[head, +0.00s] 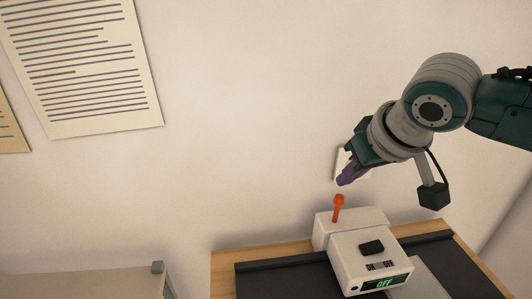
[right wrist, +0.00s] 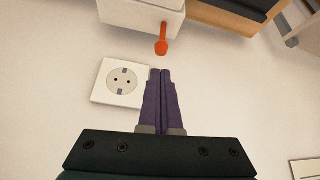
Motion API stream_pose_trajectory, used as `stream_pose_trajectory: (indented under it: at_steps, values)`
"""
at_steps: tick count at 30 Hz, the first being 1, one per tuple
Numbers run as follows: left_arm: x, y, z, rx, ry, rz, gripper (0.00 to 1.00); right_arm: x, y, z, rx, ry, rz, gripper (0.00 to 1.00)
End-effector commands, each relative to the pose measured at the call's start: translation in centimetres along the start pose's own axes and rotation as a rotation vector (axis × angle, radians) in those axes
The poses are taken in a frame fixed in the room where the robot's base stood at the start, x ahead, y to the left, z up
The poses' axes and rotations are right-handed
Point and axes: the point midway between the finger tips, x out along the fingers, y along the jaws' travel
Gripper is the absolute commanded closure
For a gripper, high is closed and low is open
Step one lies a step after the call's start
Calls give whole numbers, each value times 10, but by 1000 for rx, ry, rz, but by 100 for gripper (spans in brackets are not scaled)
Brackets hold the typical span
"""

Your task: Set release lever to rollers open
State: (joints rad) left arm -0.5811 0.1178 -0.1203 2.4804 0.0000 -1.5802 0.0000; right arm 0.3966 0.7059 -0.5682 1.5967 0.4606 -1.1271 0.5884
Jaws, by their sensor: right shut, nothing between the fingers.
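The release lever (head: 338,207) is a short orange-red handle that stands up at the left back of a white machine (head: 345,242). The machine has a black switch marked ON and OFF and a green display that reads OFF. My right gripper (head: 346,181) has purple fingers, shut and empty, just above the lever in the head view. In the right wrist view the lever (right wrist: 161,46) lies just beyond the closed fingertips (right wrist: 160,73), with a small gap between them. My left gripper is not in view.
A white wall socket (right wrist: 121,82) is beside the fingers in the right wrist view. The machine stands on a wooden table (head: 225,262) with a black mat (head: 285,278).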

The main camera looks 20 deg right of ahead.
Motion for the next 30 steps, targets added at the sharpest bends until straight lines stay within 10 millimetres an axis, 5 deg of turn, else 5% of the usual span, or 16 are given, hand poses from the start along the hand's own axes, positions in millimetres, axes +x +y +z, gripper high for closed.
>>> stream_pose_trajectory:
  at_steps: [10,30]
  values:
    - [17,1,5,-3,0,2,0,47,0,1,-1,0,1,100]
    - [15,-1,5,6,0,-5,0,50,0,1,-4,32,4,100]
